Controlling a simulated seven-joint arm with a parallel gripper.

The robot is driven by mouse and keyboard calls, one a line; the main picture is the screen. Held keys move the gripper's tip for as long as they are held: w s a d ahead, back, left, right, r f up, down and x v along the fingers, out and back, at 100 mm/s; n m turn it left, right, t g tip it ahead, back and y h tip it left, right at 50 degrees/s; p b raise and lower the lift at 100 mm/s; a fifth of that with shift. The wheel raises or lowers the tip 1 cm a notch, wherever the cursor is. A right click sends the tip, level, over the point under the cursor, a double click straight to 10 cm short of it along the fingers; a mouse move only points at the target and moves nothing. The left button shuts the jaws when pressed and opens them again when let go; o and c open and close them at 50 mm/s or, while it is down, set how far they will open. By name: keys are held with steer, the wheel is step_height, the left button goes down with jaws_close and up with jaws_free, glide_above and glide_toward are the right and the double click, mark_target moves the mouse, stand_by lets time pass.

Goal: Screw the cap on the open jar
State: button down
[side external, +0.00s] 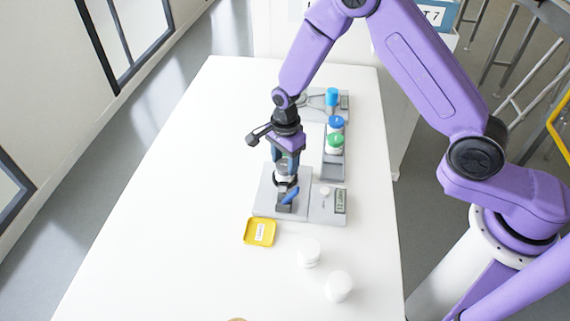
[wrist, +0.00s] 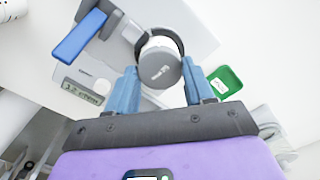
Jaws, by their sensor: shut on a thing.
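My gripper (side external: 285,172) points down over the grey clamp station (side external: 262,203). In the wrist view its two blue fingers (wrist: 165,90) are shut on a round grey cap (wrist: 158,70) with a small label. A pale rim, apparently the open jar (wrist: 157,42), shows just beyond the cap in the wrist view, with dark clamp jaws around it. The cap covers most of the jar's mouth. I cannot tell whether the cap touches the jar or is threaded on it. The clamp's blue lever (side external: 291,196) also shows in the wrist view (wrist: 80,37).
The station has a scale display (side external: 340,201). A yellow tray (side external: 260,232) and two white jars (side external: 308,252) (side external: 338,286) stand in front. Behind are a green-lidded jar (side external: 335,141) and blue-topped containers (side external: 333,97). A green tray (wrist: 226,82) shows in the wrist view. The table's left side is clear.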

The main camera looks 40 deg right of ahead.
steer(key=m, duration=0.3)
steer(key=shift+c, duration=1.6)
jaws_free()
